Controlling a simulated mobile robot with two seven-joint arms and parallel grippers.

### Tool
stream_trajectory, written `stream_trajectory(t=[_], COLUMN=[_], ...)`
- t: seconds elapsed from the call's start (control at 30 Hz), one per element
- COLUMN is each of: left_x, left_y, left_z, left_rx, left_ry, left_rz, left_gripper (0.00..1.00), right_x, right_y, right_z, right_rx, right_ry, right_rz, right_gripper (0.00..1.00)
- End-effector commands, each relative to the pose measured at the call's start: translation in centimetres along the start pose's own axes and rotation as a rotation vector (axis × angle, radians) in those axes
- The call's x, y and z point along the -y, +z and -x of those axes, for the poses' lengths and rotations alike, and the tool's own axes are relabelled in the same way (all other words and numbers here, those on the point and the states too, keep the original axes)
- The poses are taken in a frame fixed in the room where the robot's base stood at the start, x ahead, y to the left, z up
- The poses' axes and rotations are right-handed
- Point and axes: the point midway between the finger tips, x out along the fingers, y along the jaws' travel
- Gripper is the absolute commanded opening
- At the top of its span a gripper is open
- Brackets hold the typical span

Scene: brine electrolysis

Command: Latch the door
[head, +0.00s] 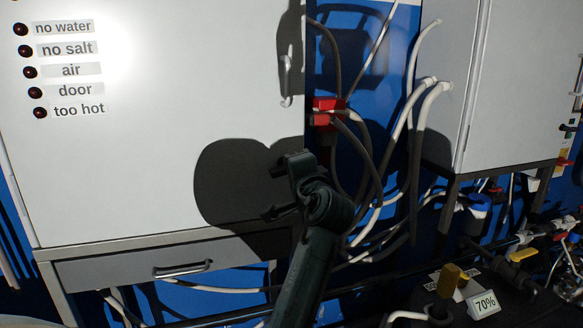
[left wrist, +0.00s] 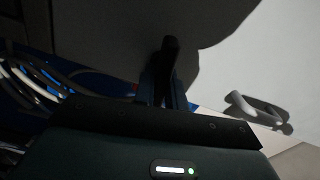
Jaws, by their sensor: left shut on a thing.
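The big white cabinet door (head: 150,130) fills the left half of the head view and looks closed against its frame. A small light-coloured handle (head: 287,85) sits high near its right edge. My left gripper (head: 270,212) is in front of the door's lower right part, with its large shadow on the door. In the left wrist view its narrow fingers (left wrist: 168,85) are shut on a dark, rod-like piece (left wrist: 169,48); I cannot tell whether this is the latch. A pale handle (left wrist: 258,110) shows to the right of the fingers. My right gripper is out of view.
A drawer with a metal handle (head: 183,270) lies below the door. Red fittings (head: 327,111) and loose hoses (head: 368,165) hang just right of the cabinet. A second white cabinet (head: 525,85) stands at the right. A 70% card (head: 484,304) is at the lower right.

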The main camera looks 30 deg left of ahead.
Motion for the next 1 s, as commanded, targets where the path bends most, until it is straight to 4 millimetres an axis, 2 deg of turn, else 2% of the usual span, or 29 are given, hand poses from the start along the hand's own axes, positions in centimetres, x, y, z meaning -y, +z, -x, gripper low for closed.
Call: stream_trajectory(t=[0.4,0.97,1.0], left_x=[0.03,0.01,0.01], left_y=[-0.05,-0.05,-0.05], left_z=[-0.01,0.00,0.00], left_rx=[-0.003,-0.003,-0.002], left_ry=[-0.005,-0.005,-0.005], left_rz=[-0.185,-0.211,-0.211], left_gripper=[0.00,0.00,0.16], right_x=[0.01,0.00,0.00], right_y=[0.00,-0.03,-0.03], right_z=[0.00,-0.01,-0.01], right_rx=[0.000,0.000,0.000], right_ry=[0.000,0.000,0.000], right_rz=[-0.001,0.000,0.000], right_gripper=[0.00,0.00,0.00])
